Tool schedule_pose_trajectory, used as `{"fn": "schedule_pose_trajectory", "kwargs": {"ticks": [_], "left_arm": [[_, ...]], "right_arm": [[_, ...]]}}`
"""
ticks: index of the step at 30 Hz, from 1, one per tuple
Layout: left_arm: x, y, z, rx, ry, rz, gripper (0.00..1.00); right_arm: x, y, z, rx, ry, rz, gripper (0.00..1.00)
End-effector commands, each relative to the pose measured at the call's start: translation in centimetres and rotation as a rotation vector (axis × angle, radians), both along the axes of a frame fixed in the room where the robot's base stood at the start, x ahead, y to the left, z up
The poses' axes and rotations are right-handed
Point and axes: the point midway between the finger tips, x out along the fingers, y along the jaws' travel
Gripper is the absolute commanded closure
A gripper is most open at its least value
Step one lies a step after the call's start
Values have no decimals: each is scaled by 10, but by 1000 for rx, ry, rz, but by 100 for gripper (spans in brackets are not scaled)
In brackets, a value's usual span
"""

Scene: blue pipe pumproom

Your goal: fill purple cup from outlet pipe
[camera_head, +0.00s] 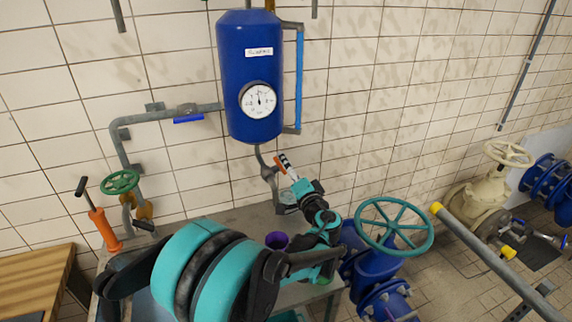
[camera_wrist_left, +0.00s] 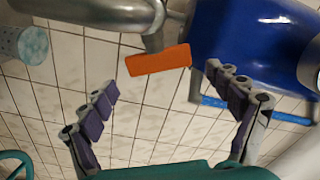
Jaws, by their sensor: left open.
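The purple cup (camera_head: 276,240) stands on the grey bench, partly hidden by my left arm. The outlet pipe (camera_head: 265,163) comes down from the blue tank (camera_head: 249,65) to a valve with an orange handle (camera_head: 281,160). My left gripper (camera_head: 291,172) is raised close to this handle. In the left wrist view its fingers (camera_wrist_left: 167,84) are spread wide, with the orange handle (camera_wrist_left: 158,60) just beyond and between the tips; no contact shows. The cup is not in the left wrist view. My right gripper is not in view.
A green handwheel (camera_head: 120,182) and an orange hand pump (camera_head: 102,222) are at the left. A large teal handwheel (camera_head: 391,226) stands right of my left gripper. A yellow-ended grey pipe (camera_head: 490,252) is further right. The tiled wall is close behind the outlet.

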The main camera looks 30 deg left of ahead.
Motion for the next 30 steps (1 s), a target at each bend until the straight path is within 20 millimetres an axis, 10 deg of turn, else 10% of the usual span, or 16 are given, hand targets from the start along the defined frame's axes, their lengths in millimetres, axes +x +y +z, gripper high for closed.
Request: {"fn": "schedule_pose_trajectory", "kwargs": {"ticks": [16,22,30], "left_arm": [[21,25,0,-1,1,0,10],[21,25,0,-1,1,0,58],[22,26,-5,27,-23,20,61]], "right_arm": [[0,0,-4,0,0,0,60],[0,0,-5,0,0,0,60],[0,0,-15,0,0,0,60]]}}
